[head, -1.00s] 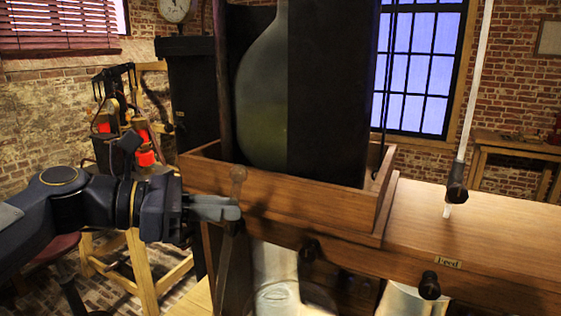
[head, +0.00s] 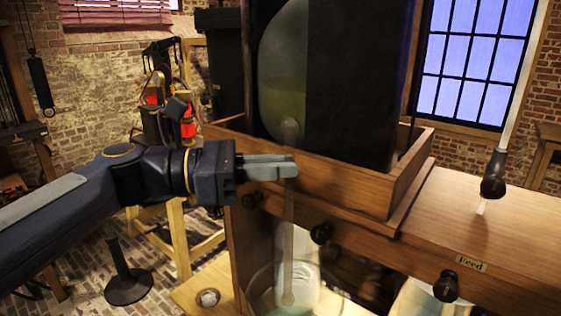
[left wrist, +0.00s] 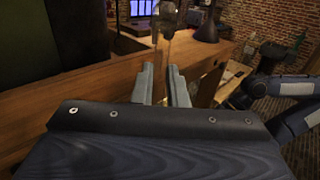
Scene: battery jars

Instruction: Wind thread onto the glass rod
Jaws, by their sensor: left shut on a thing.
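My left gripper (head: 290,168) is shut on a translucent grey rod with rounded knobs at both ends, which looks like the glass rod (head: 289,225). The rod hangs upright in front of the wooden box; its lower knob shows over a glass jar (head: 262,288) below. I cannot tell whether the rod is inside the jar or in front of it. In the left wrist view the fingers (left wrist: 166,85) close on the rod (left wrist: 163,52). I can make out no thread. My right gripper is in neither view.
A wooden tray-box (head: 330,185) holds a dark panel (head: 350,80) and a large greenish glass vessel (head: 285,95). Dark knobs (head: 321,233) stick out from the wooden front, near a "Feed" label (head: 471,264). A pale rod with a dark grip (head: 493,175) stands at right.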

